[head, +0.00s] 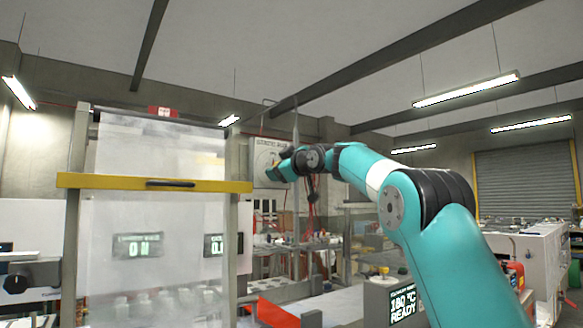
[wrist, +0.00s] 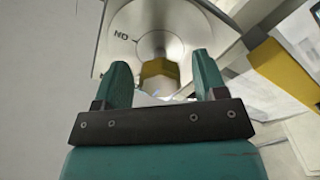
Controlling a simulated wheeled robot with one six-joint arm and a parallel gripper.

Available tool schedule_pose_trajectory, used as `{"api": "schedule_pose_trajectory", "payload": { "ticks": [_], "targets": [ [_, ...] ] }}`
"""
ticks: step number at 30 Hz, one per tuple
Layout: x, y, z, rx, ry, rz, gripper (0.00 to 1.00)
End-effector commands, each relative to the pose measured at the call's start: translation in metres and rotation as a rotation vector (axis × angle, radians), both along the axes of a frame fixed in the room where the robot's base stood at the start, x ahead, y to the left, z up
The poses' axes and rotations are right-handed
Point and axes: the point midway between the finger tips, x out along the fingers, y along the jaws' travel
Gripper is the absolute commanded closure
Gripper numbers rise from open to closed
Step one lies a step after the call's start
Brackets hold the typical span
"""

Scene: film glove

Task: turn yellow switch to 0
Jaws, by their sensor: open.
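The yellow switch (wrist: 159,72) shows in the wrist view at the centre of a round silver dial plate (wrist: 118,28). The plate bears an upside-down "ON" mark with a short line, up and left of the switch. My gripper (wrist: 160,58) is open, with one teal finger to each side of the switch and gaps between them. I cannot tell how far the fingers reach past its face. In the head view my gripper (head: 276,166) is small, in front of a pale wall panel (head: 264,150); the switch cannot be made out clearly there.
At the left of the head view stands a frame with a clear film sheet (head: 130,155) and a yellow crossbar (head: 90,181). Displays behind it read "ON" (head: 139,247) and "0.", partly hidden. A display below my arm reads "180 °C READY" (head: 402,304).

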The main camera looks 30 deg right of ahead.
Motion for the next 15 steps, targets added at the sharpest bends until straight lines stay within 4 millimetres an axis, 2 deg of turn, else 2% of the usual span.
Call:
{"api": "schedule_pose_trajectory", "payload": {
  "ticks": [5,15],
  "targets": [
    [-0.027,-0.002,-0.005,-0.002,-0.004,-0.003,0.35],
    [-0.114,-0.005,-0.005,-0.002,-0.003,-0.005,0.35]
  ]
}}
